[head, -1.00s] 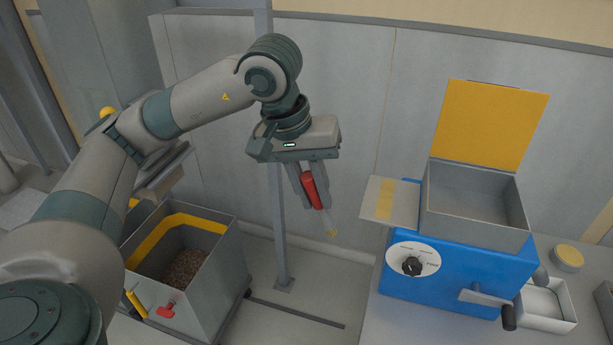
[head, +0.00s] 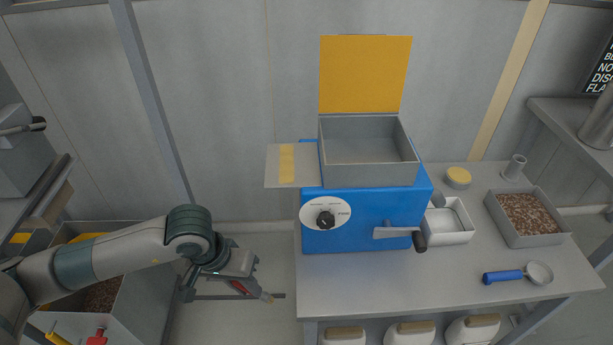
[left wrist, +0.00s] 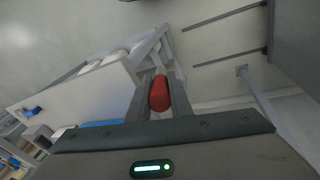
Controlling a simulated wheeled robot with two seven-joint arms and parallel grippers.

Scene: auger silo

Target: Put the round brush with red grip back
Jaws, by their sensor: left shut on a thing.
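The round brush with red grip (head: 240,286) is in my left gripper (head: 246,288), left of the table and below the level of its top. Its pale tip points to the lower right in the head view. In the left wrist view the red grip (left wrist: 159,95) sits between the two fingers of the left gripper (left wrist: 158,82), which are shut on it. My right gripper is not in view.
A blue machine (head: 365,218) with a grey hopper, raised yellow lid and side crank stands on the table (head: 450,280). A white tray (head: 450,236), a pellet tray (head: 540,238) and a blue-handled scoop (head: 505,277) lie to its right. A grey bin (head: 148,300) stands lower left.

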